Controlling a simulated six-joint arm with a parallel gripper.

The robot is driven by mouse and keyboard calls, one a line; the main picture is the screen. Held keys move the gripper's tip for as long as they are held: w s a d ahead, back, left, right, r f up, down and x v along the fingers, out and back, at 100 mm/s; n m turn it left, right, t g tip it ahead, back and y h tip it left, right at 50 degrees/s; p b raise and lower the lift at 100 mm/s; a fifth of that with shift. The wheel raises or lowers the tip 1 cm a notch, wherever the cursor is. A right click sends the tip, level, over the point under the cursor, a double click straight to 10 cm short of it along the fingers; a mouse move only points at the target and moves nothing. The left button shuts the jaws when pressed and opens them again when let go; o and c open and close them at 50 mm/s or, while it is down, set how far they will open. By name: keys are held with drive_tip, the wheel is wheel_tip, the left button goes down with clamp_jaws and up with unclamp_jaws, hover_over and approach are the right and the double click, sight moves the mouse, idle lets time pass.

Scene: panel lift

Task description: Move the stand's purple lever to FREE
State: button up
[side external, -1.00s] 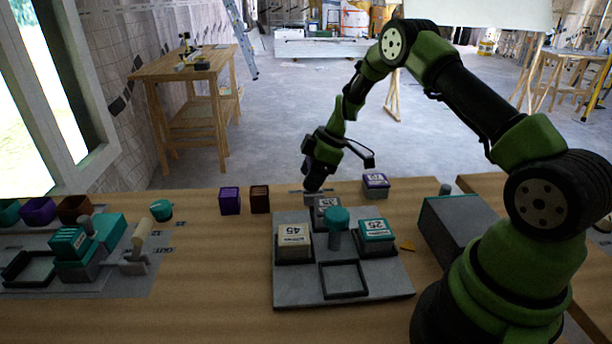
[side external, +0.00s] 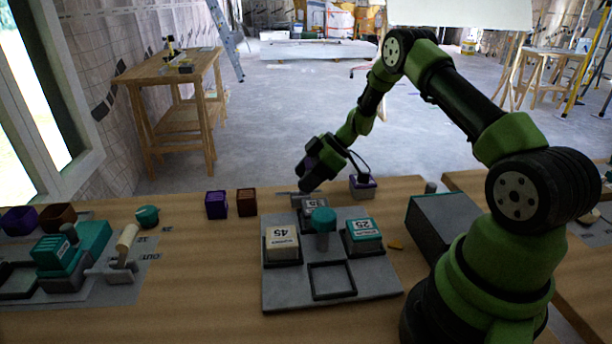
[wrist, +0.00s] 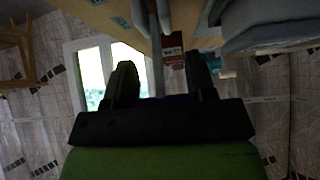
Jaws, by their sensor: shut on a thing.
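My gripper (side external: 305,187) reaches down at the back edge of the grey stand (side external: 285,295). It is shut on a part there, which I take to be the purple lever; the jaws hide it and I see no clear purple handle. No FREE mark can be read.
The stand carries a cream 45 block (side external: 282,242), a teal 25 block (side external: 363,235), a grey block (side external: 314,206) and a teal-topped post (side external: 324,220). A purple block (side external: 362,187) stands behind right. Purple (side external: 216,204) and brown (side external: 246,202) boxes stand left. A grey box (side external: 445,228) stands right.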

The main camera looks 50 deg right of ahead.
drive_tip(key=o, duration=1.3)
drive_tip(key=v, duration=1)
drive_tip(key=s+a+r+m+g+h, duration=0.1)
drive_tip(key=s+a+r+m, duration=0.2)
drive_tip(key=a+r, duration=0.45)
drive_tip(key=s+a+r+m+h, duration=0.1)
drive_tip(key=s+a+r+m, duration=0.1)
drive_tip(key=a+r, duration=0.55)
drive_tip(key=s+a+r+m, duration=0.1)
drive_tip(key=s+a+m, duration=0.1)
drive_tip(key=s, duration=0.2)
drive_tip(key=s+a+r+m+t+h, duration=0.1)
drive_tip(key=s+m, duration=0.2)
drive_tip(key=s, duration=0.2)
drive_tip(key=s+a+r+m+t+h, duration=0.1)
drive_tip(key=s+a+m, duration=0.1)
drive_tip(key=s, duration=0.3)
drive_tip(key=shift+s+a+r+m, duration=0.1)
drive_tip(key=shift+a+r+m, duration=0.15)
drive_tip(key=shift+a+m, duration=0.2)
